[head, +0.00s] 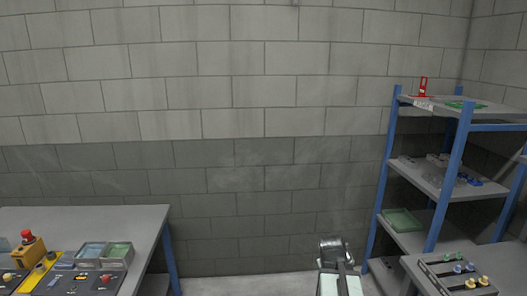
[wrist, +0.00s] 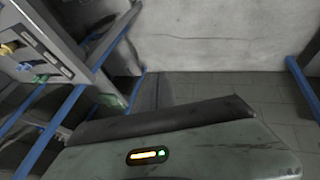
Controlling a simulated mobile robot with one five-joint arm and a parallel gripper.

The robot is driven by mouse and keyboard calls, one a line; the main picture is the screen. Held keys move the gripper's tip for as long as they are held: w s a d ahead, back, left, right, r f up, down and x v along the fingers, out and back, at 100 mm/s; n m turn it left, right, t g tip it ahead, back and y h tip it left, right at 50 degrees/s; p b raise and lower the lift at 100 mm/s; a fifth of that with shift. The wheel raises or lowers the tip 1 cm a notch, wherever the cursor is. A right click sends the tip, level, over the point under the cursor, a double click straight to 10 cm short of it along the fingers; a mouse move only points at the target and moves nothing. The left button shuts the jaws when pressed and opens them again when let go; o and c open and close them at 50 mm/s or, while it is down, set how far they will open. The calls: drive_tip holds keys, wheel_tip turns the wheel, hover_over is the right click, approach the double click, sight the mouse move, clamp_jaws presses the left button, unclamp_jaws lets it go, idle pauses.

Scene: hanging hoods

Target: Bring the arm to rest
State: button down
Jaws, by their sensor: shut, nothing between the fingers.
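My arm shows at the bottom of the head view, right of centre: a pale link rising to a dark joint. It stands over bare floor in front of the block wall, with no contact visible between it and any furniture. My gripper's fingers cannot be made out in either view. The wrist view looks down past a grey-green housing with an orange bar and a green light, which appears to be my own body.
A grey workbench (head: 120,219) with an emergency-stop button (head: 27,236) and trays (head: 104,252) stands left. A blue-posted shelf rack (head: 458,165) stands right, behind a panel with coloured knobs (head: 458,268). Floor between is clear.

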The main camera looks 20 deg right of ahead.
drive_tip(key=w+a+f+n+y, duration=0.1)
drive_tip(key=w+a, duration=0.2)
drive_tip(key=a, duration=0.5)
drive_tip(key=w+a+n+y, duration=0.1)
drive_tip(key=w+a, duration=0.2)
drive_tip(key=a, duration=0.4)
drive_tip(key=a+f+n+g+y, duration=0.1)
drive_tip(key=a+f+n+y, duration=0.1)
drive_tip(key=a, duration=1.7)
drive_tip(key=s+a+g+y, duration=0.1)
drive_tip(key=s+a+g, duration=0.1)
drive_tip(key=s, duration=0.3)
drive_tip(key=shift+s+a+m, duration=0.4)
drive_tip(key=shift+a, duration=0.4)
drive_tip(key=shift+d, duration=0.15)
